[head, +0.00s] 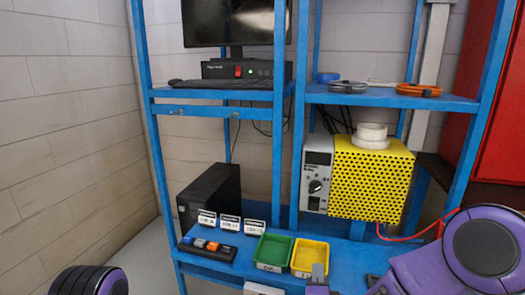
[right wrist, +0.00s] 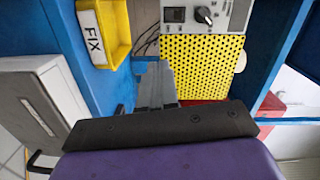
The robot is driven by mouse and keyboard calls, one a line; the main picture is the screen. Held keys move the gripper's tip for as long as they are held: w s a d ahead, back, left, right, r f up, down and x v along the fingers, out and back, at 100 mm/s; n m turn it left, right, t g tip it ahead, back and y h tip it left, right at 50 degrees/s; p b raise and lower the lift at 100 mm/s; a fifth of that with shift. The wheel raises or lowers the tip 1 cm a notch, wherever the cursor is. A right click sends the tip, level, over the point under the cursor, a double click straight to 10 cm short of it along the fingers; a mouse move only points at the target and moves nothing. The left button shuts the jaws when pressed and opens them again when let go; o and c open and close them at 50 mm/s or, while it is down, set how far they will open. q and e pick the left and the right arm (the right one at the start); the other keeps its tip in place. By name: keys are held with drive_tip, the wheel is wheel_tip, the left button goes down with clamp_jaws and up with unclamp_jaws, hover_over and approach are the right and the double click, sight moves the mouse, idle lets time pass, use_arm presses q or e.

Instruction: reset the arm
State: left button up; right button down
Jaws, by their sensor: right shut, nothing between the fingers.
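My right gripper (head: 318,271) shows low in the head view, its grey fingers shut and empty in front of the yellow bin (head: 310,257) on the blue bench shelf. In the right wrist view the grey fingers (right wrist: 156,85) point up past a dark bar, between the yellow bin marked FIX (right wrist: 104,30) and the yellow perforated box (right wrist: 205,65). My right arm (head: 440,268) comes in from the lower right. Only a purple and black part of my left arm (head: 90,280) shows at lower left; its gripper is out of view.
The blue shelf frame (head: 152,120) holds a green bin (head: 272,250), a dark tray with small blocks (head: 207,249), label cards, a black box (head: 210,192) and a grey meter unit (head: 317,175). A red cabinet (head: 497,120) stands right. A white cabinet (right wrist: 35,105) is left in the wrist view.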

drive_tip(key=s+d+f+n+g+y, duration=0.1)
drive_tip(key=s+d+f+n+g, duration=0.3)
drive_tip(key=f, duration=0.5)
drive_tip(key=s+d+f+n+g+y, duration=0.1)
drive_tip(key=s+f+n+g, duration=0.1)
drive_tip(key=s+f+n, duration=0.55)
drive_tip(key=s+d+f+g+h, duration=0.1)
drive_tip(key=s+d+f+g, duration=0.3)
drive_tip(key=s, duration=0.6)
drive_tip(key=s+d+f+g, duration=0.3)
drive_tip(key=s+d+f, duration=0.4)
drive_tip(key=s, duration=0.4)
drive_tip(key=shift+s+d+f+g+h, duration=0.2)
drive_tip(key=shift+f+g+h, duration=0.2)
drive_tip(key=shift+f, duration=0.3)
